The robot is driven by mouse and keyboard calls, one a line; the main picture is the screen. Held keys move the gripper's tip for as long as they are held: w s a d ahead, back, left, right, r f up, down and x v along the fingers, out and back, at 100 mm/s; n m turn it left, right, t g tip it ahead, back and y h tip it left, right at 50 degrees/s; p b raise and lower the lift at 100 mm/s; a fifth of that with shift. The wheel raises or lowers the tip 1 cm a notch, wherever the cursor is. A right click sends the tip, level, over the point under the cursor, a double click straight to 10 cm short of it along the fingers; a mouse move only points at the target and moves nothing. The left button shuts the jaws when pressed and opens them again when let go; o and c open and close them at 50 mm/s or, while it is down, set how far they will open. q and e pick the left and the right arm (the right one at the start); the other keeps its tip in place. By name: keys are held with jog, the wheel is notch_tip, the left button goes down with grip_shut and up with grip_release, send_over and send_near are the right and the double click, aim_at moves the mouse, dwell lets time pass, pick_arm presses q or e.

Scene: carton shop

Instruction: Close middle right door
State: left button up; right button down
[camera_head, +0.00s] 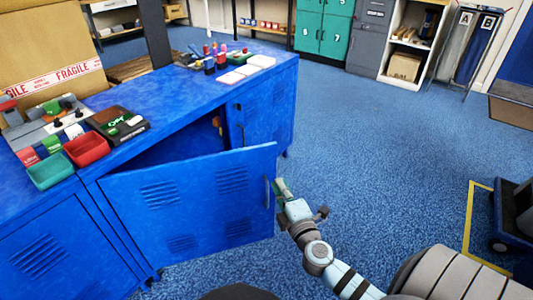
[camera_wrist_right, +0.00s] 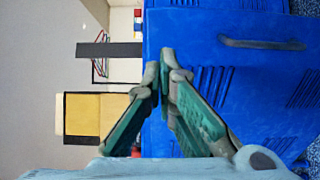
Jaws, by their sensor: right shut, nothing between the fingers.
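The open blue door (camera_head: 200,200) with vent slots swings out from the middle of the long blue cabinet (camera_head: 175,95), hinged on its left, leaving a dark gap behind it. Its bar handle (camera_head: 267,191) is near the free right edge and also shows in the right wrist view (camera_wrist_right: 262,44). My right gripper (camera_head: 279,184) is just right of that edge, beside the handle. In the wrist view its green-padded fingers (camera_wrist_right: 166,62) converge at the tips with nothing between them, in front of the blue door panel (camera_wrist_right: 225,85). I cannot tell whether they touch it. My left gripper is not visible.
Neighbouring cabinet doors at left (camera_head: 45,255) and right (camera_head: 265,110) look closed. The top holds a red bin (camera_head: 86,149), a green bin (camera_head: 50,171) and small items. Blue floor (camera_head: 370,150) is clear to the right; a dark cart (camera_head: 512,215) stands at far right.

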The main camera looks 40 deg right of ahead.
aim_at(264, 152)
jog(key=b+x, duration=0.1)
jog(key=x, duration=1)
jog(key=shift+w+d+f, duration=0.2)
jog(key=shift+d, duration=0.05)
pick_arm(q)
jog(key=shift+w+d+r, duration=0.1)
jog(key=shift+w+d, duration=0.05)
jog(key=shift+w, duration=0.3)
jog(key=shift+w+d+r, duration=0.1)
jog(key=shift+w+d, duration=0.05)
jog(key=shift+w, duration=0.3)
pick_arm(e)
jog(key=shift+w+d, duration=0.2)
jog(key=shift+w, duration=0.35)
